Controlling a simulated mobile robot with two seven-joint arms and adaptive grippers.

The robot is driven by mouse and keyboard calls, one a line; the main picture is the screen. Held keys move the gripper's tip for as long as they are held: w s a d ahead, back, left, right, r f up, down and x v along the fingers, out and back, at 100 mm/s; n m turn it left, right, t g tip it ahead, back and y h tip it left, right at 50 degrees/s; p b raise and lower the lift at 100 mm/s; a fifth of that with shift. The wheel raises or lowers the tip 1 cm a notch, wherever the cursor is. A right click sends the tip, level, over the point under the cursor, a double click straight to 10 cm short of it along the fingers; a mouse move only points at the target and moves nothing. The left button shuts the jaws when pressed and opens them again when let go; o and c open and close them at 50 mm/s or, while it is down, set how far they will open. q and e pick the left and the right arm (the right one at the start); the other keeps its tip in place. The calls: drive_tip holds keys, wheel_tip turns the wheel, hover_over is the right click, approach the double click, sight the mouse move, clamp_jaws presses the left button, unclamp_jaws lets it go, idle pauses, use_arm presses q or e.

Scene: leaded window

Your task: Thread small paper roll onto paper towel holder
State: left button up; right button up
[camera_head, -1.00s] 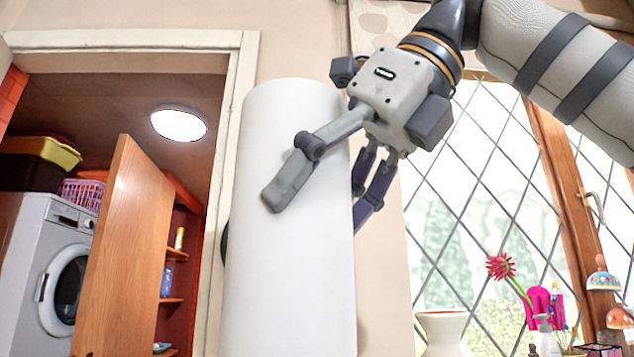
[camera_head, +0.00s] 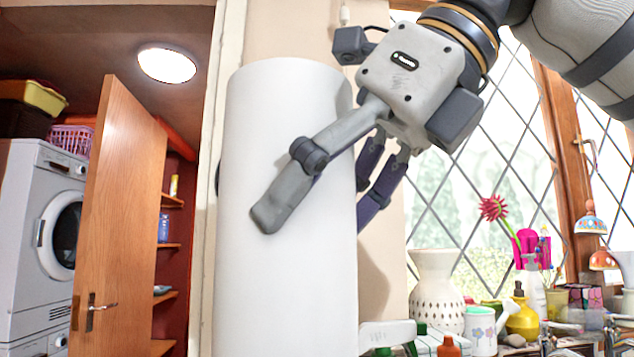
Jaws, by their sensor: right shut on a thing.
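The white paper roll (camera_head: 285,265) stands upright and large in the middle of the head view, its lower end cut off by the bottom edge. My right gripper (camera_head: 318,212) reaches in from the upper right and is shut on the roll near its upper part. One grey finger lies across the roll's front face; the darker fingers are at its right side, partly behind it. The paper towel holder cannot be made out. My left gripper is not in view.
An open wooden door (camera_head: 120,200) and a white washing machine (camera_head: 45,225) are at the left.

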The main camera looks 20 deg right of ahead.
sight(320, 333)
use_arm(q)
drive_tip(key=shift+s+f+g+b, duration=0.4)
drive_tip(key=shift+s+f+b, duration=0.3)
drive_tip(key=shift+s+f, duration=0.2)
use_arm(e)
drive_tip(key=shift+f, duration=4.5)
drive_tip(key=o, duration=1.3)
drive_tip(key=v, duration=1.2)
